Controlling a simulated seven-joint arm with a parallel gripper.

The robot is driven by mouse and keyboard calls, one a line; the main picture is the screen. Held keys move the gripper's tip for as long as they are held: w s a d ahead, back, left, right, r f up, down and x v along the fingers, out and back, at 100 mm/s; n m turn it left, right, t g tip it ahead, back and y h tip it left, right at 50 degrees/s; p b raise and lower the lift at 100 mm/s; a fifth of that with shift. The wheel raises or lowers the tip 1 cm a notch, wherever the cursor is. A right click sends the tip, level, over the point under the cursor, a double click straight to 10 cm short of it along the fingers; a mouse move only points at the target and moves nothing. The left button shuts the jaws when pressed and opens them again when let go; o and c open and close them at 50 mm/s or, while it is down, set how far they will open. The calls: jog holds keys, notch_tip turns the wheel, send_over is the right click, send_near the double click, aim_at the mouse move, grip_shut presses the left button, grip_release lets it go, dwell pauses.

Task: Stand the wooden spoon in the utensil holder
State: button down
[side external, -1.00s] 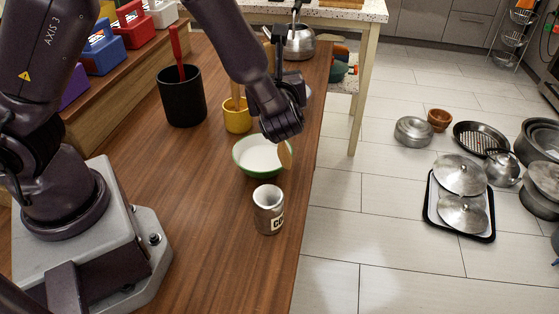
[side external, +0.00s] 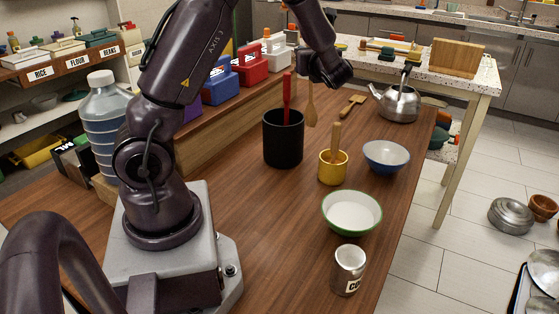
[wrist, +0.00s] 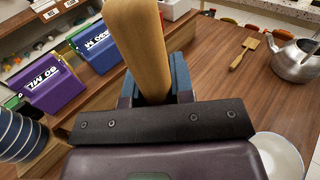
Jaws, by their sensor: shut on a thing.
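My gripper (side external: 327,70) is shut on the wooden spoon (side external: 311,108), which hangs below it roughly upright, bowl end down. In the wrist view a thick length of the spoon's wood (wrist: 137,45) rises from between the jaws. The black utensil holder (side external: 283,145) stands upright on the counter with a red-handled utensil (side external: 287,90) in it. The spoon's bowl shows just right of the holder's rim, outside its opening in the picture; its distance in depth is hard to tell. The holder is not seen in the wrist view.
A yellow pot (side external: 333,170) with a wooden handle in it stands close right of the holder. A blue bowl (side external: 386,156), a green-rimmed bowl (side external: 352,213) and a can (side external: 348,270) line the right side. A wooden spatula (side external: 352,104) and kettle (side external: 398,102) lie beyond.

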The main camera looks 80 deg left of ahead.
jog(key=s+a+r+n+g, duration=0.2)
jog(key=s+a+r+g, duration=0.1)
jog(key=s+a, duration=0.4)
notch_tip(320, 180, down, 18)
jog(key=shift+w+a+r, duration=0.2)
jog(key=shift+w+a, duration=0.1)
jog(key=shift+w, duration=0.15)
jog(key=shift+f, duration=0.1)
jog(key=c, duration=1.3)
grip_release()
jog(key=shift+f, duration=0.1)
jog(key=shift+o, duration=0.2)
